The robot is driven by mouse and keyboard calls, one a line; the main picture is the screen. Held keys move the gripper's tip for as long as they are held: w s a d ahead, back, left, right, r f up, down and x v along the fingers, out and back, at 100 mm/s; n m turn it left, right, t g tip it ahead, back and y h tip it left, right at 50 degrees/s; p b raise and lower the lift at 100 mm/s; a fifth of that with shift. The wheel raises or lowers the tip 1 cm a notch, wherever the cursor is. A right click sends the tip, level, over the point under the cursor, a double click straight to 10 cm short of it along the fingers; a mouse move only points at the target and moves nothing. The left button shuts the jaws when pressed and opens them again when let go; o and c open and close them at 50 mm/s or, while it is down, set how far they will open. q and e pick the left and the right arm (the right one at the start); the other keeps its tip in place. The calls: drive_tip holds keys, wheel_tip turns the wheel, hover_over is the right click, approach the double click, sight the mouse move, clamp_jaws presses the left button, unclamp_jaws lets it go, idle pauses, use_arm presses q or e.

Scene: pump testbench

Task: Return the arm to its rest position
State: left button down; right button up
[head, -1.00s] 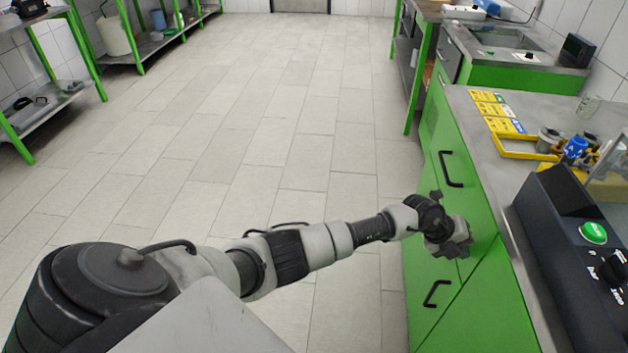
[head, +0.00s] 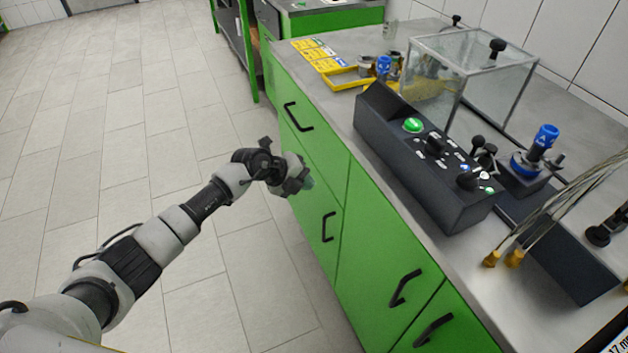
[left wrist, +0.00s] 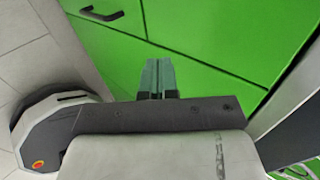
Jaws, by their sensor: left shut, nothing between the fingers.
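My left arm (head: 165,240) comes in from the lower left of the head view and is stretched out over the floor beside the green cabinet. My left gripper (head: 306,183) is in front of the cabinet doors, below the worktop edge. In the left wrist view its two greenish fingers (left wrist: 158,76) lie side by side, shut and empty, with the green cabinet front behind them. I cannot tell from the views how close the fingertips are to the doors. My right gripper is not in view.
The green cabinet (head: 312,235) has black handles that stick out. On its worktop (head: 345,60) are a black control panel (head: 420,165) with a green button, a clear box (head: 480,85), a blue-topped valve (head: 545,140) and a yellow tray (head: 345,80). The tiled floor (head: 120,120) at left is clear.

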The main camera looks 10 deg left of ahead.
use_arm(q)
drive_tip(key=w+a+v, duration=0.1)
drive_tip(key=v, duration=0.4)
drive_tip(key=s+a+f+n+t+y+p, duration=0.1)
drive_tip(key=s+a+f+n, duration=0.1)
drive_tip(key=s+f+n, duration=0.65)
drive_tip(key=s+a+f+n+t+y+p, duration=0.2)
drive_tip(key=s+f+n, duration=0.25)
drive_tip(key=f, duration=0.65)
drive_tip(key=s+a+f+n+t+y+p, duration=0.1)
drive_tip(key=s+a+f+n, duration=0.1)
drive_tip(key=s+f+n, duration=0.6)
drive_tip(key=s+f+n+g+y, duration=0.2)
drive_tip(key=s+f, duration=0.5)
drive_tip(key=s, duration=0.8)
drive_tip(key=s+a+f+n+g+y+p, duration=0.1)
drive_tip(key=s+f+n+g, duration=0.2)
drive_tip(key=s, duration=1.3)
wheel_tip(320, 180, down, 4)
drive_tip(key=g, duration=0.3)
drive_tip(key=shift+s+a+n+g+y, duration=0.2)
drive_tip(key=shift+a+n+g+y, duration=0.1)
drive_tip(key=shift+a+n+y, duration=0.1)
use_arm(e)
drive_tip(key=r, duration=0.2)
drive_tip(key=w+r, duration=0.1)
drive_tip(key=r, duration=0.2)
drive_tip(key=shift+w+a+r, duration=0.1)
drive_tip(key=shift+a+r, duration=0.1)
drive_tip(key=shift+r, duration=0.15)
